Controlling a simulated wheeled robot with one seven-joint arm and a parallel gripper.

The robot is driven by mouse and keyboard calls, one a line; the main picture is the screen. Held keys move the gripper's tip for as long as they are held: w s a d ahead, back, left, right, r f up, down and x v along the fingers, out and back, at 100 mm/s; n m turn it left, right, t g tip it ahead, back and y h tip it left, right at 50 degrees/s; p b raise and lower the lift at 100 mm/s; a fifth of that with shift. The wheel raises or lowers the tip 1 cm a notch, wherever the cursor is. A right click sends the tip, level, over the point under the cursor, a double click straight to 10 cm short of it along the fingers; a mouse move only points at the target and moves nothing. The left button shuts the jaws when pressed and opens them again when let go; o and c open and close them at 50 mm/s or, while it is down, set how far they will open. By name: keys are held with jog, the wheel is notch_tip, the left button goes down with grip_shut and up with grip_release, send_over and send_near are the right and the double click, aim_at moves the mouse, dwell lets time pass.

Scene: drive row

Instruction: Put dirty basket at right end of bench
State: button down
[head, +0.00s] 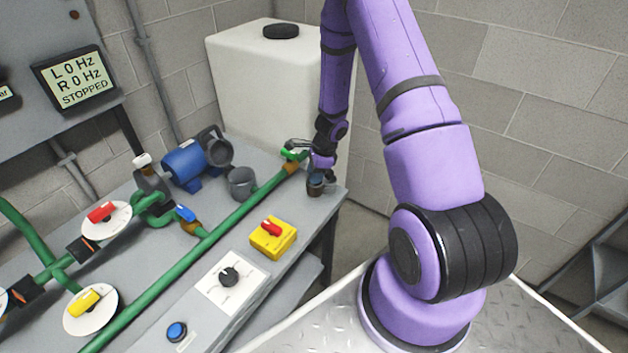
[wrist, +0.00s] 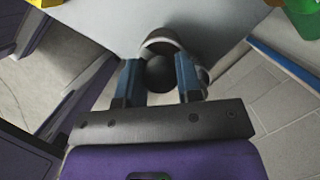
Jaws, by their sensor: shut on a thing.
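My gripper (head: 318,172) is low over the right end of the bench (head: 215,235). It is shut on a small dark basket (head: 315,188) with a brownish side, close to the bench's right edge. In the wrist view, the two blue fingers of my gripper (wrist: 159,85) sit on either side of the basket's dark round inside, and its grey rim (wrist: 160,42) curves beyond them. I cannot tell whether the basket's base touches the bench top. The fingers hide part of the basket.
A green pipe (head: 225,225) runs along the bench. A yellow switch box (head: 272,238) with a red knob is in front. A white tank (head: 255,80) stands behind.

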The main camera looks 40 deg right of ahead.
jog(key=shift+w, duration=0.35)
jog(key=shift+d+f, duration=0.1)
jog(key=shift+f, duration=1.65)
jog(key=c, duration=0.8)
grip_release()
jog(key=shift+f, duration=0.1)
